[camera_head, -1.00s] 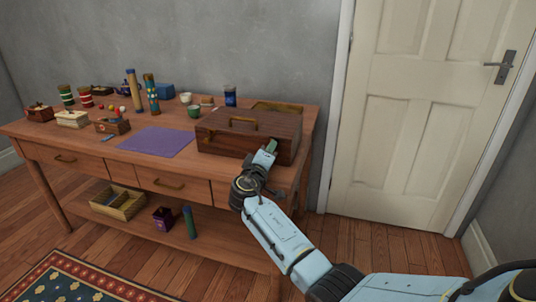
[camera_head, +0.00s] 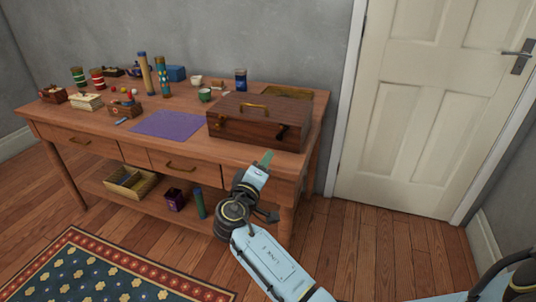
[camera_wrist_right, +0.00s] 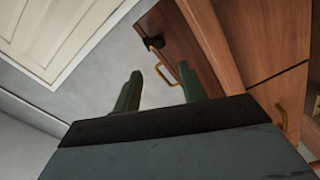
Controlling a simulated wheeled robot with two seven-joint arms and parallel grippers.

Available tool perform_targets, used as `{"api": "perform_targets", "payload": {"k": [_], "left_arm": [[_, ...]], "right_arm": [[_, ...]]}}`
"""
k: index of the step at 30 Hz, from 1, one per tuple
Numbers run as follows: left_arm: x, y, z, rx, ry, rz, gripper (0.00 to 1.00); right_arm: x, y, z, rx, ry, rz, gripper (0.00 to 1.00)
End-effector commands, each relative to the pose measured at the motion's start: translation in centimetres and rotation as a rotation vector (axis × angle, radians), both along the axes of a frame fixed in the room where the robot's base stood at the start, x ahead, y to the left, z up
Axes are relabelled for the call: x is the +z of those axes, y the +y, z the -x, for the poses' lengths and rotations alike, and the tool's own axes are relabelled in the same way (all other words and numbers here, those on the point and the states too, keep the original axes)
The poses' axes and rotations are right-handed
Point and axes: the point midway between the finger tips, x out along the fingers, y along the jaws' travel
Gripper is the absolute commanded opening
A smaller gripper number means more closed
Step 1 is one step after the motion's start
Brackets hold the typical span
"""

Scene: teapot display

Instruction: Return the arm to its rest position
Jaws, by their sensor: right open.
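My right arm reaches in from the lower right in the head view. Its gripper (camera_head: 266,160) is in front of the table's front edge, just below and in front of the dark wooden case (camera_head: 235,127). In the right wrist view the two green fingers of the gripper (camera_wrist_right: 157,92) stand apart with nothing between them. The case sits closed on the table with a brass handle on its lid; it also shows in the right wrist view (camera_wrist_right: 172,30). My left gripper is not in the head view.
The wooden table (camera_head: 95,122) holds a purple mat (camera_head: 168,124), tall tubes, small boxes, and cups. A basket (camera_head: 130,183), a purple box (camera_head: 174,199) and a tube (camera_head: 199,203) are on the lower shelf. A white door (camera_head: 425,110) is at right.

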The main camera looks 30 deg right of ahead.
Motion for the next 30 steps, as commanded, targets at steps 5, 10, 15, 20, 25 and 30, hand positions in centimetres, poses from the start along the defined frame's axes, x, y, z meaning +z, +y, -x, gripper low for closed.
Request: {"api": "perform_targets", "payload": {"k": [5, 10, 15, 20, 25, 30], "left_arm": [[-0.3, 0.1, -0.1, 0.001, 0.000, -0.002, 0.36], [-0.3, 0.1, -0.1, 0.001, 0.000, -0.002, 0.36], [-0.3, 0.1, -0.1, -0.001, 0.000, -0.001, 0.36], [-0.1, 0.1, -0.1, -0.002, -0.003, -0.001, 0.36], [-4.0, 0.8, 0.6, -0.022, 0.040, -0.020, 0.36], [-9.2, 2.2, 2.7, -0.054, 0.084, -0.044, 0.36]], "right_arm": [[0.0, 0.4, 0.3, 0.000, -0.002, -0.001, 0.42], [0.0, 0.4, 0.3, 0.000, -0.002, -0.001, 0.42], [0.0, 0.4, 0.3, 0.000, -0.001, -0.001, 0.42], [-0.9, 0.3, 0.3, 0.013, 0.024, -0.008, 0.42], [-8.1, 0.0, 0.7, 0.110, 0.200, -0.090, 0.42], [-19.8, -0.5, 5.0, 0.229, 0.449, -0.277, 0.42]]}}
